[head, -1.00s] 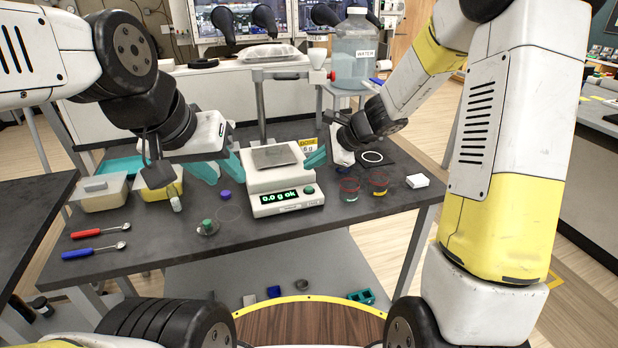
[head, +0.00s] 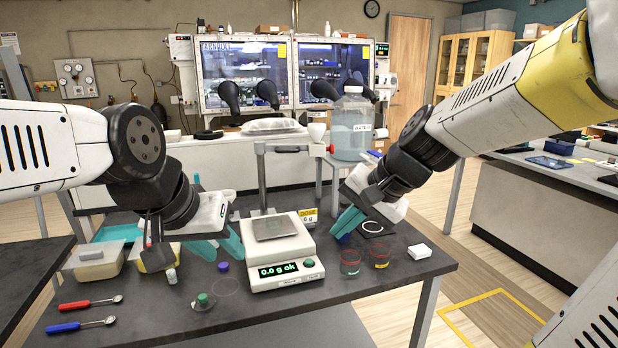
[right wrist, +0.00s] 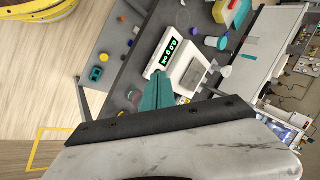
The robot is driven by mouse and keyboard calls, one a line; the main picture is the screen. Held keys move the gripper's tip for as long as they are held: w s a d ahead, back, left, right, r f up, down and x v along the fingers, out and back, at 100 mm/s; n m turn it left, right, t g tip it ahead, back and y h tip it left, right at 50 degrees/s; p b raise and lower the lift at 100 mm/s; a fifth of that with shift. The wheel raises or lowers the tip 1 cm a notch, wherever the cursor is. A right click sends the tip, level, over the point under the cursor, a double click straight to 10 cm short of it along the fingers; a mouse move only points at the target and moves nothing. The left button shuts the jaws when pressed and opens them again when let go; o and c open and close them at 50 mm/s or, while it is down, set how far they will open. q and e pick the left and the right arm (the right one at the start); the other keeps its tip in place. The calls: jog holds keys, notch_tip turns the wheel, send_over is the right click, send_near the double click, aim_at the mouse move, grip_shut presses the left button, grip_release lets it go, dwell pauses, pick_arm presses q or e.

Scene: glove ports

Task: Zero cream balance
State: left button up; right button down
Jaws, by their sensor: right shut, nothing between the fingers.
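The cream balance (head: 290,275) stands on the dark bench, with its grey square pan (head: 274,228) bare. Its green display (head: 286,270) reads "0.0 g ok". A round green button (head: 309,263) sits right of the display. The balance also shows in the right wrist view (right wrist: 188,75). My right gripper (head: 346,222) is shut and empty, to the right of the balance and apart from it. Its teal fingers show in the right wrist view (right wrist: 157,90). My left gripper (head: 218,247) is left of the balance with its teal fingers spread and nothing visible between them.
A yellow dose card (head: 308,216) stands behind the balance. Two small beakers (head: 350,262) and a white block (head: 420,251) are to its right. A green-capped item (head: 203,300), a purple cap (head: 223,267), red (head: 90,303) and blue (head: 80,326) spoons and tubs (head: 95,260) lie left.

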jog(key=s+d+r+n+t+h, duration=0.1)
jog(key=s+d+n+h, duration=0.2)
jog(key=s, duration=0.7)
jog(key=d+n, duration=0.2)
jog(key=d, duration=0.2)
jog(key=shift+d+r+t, duration=0.3)
jog(key=shift+d+r, duration=0.1)
